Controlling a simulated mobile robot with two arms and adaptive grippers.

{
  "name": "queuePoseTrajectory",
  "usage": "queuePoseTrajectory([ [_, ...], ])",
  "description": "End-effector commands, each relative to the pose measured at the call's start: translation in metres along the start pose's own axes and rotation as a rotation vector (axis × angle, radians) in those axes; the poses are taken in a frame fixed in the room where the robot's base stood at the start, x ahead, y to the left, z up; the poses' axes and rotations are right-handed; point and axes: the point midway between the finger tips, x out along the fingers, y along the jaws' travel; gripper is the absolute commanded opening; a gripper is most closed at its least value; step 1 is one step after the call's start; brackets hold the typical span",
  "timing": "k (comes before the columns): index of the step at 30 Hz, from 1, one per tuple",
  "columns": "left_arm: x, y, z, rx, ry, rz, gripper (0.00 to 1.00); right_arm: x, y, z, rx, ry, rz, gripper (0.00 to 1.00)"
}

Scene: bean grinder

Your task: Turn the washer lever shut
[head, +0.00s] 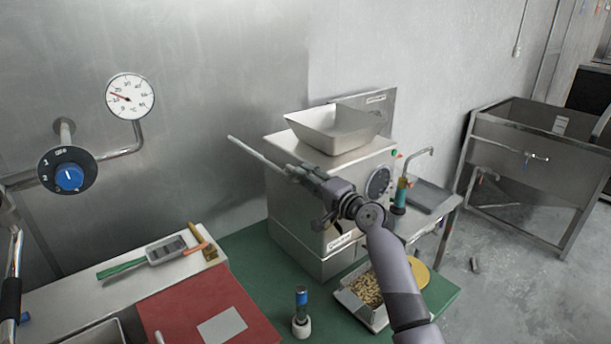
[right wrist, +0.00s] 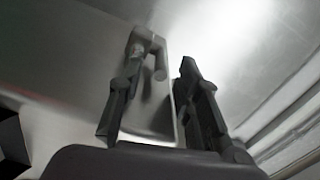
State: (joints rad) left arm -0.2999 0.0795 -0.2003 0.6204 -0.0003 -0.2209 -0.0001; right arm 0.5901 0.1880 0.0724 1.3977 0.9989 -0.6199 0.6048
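I cannot tell for sure which part is the washer lever. A long pale rod (head: 255,153) sticks out to the upper left beyond my right gripper, in front of the steel grinder. A small blue handle (head: 528,157) shows on the steel sink at the right. My right gripper (head: 297,172) is in front of the grinder's left side, far from that sink. In the right wrist view its two dark fingers (right wrist: 165,80) stand apart, with a pale grey piece (right wrist: 150,105) showing between them; contact is unclear. My left gripper is out of view.
The grinder (head: 300,215) carries a steel hopper (head: 335,130). A tray of beans (head: 365,290) and a small blue-topped bottle (head: 301,308) stand on the green top. A scoop (head: 165,250) lies at left near a red board (head: 205,315). Floor before the sink (head: 535,185) is mostly clear.

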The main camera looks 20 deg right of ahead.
Motion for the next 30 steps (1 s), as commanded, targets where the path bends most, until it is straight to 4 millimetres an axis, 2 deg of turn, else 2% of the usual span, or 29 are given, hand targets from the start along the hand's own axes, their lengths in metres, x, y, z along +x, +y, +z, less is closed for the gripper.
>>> queuePoseTrajectory([
  [4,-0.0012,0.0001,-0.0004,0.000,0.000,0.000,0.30,0.0083,-0.0003,0.0002,0.000,0.000,0.000,0.32],
  [13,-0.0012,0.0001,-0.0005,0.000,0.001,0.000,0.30,0.0095,0.0002,0.0004,0.000,0.000,0.000,0.32],
  [27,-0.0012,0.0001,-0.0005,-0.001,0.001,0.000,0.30,0.0092,0.0001,0.0002,0.000,0.000,0.000,0.00],
  [30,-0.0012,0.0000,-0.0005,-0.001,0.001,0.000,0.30,0.0092,0.0001,0.0001,0.000,0.000,0.000,0.00],
])
